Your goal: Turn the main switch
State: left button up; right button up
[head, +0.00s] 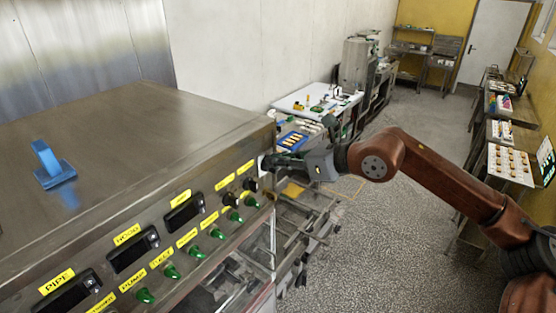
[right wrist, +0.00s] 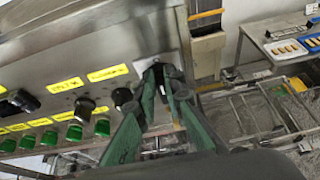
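The control panel (head: 150,215) of the steel machine carries yellow labels, green knobs and black knobs. At its right end is a pale plate, which also shows in the right wrist view (right wrist: 143,66), with the dark main switch on it, largely hidden by my fingers. My right gripper (head: 267,163) reaches it from the right. In the right wrist view, my right gripper's green fingers (right wrist: 163,80) come close together around the dark switch and look shut on it. The switch's angle is hidden. My left gripper is not in view.
Two black knobs (head: 252,185) (right wrist: 125,97) sit just left of my right gripper, above green knobs (head: 236,216). A blue bracket (head: 52,166) stands on the machine top. A wire mesh conveyor (head: 305,205) lies below the gripper. The floor (head: 340,270) to the right is clear.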

grip_shut()
jog(key=shift+f, duration=0.1)
jog(key=m+g+y+b, duration=0.1)
jog(key=m+y, duration=0.1)
jog(key=m, duration=0.2)
jog(key=w+d+f+m+g+y+b, duration=0.1)
jog(key=m+y+b, duration=0.1)
jog(key=m, duration=0.2)
jog(key=w+f+m+g+y+b, duration=0.1)
jog(key=m+y+b, duration=0.1)
jog(key=m, duration=0.3)
jog(key=shift+d+f+g, duration=0.2)
jog(key=shift+d+g, duration=0.05)
jog(key=shift+g, duration=0.05)
dwell(0.4)
jog(key=shift+m+y, duration=0.3)
jog(key=o, duration=0.6)
grip_release()
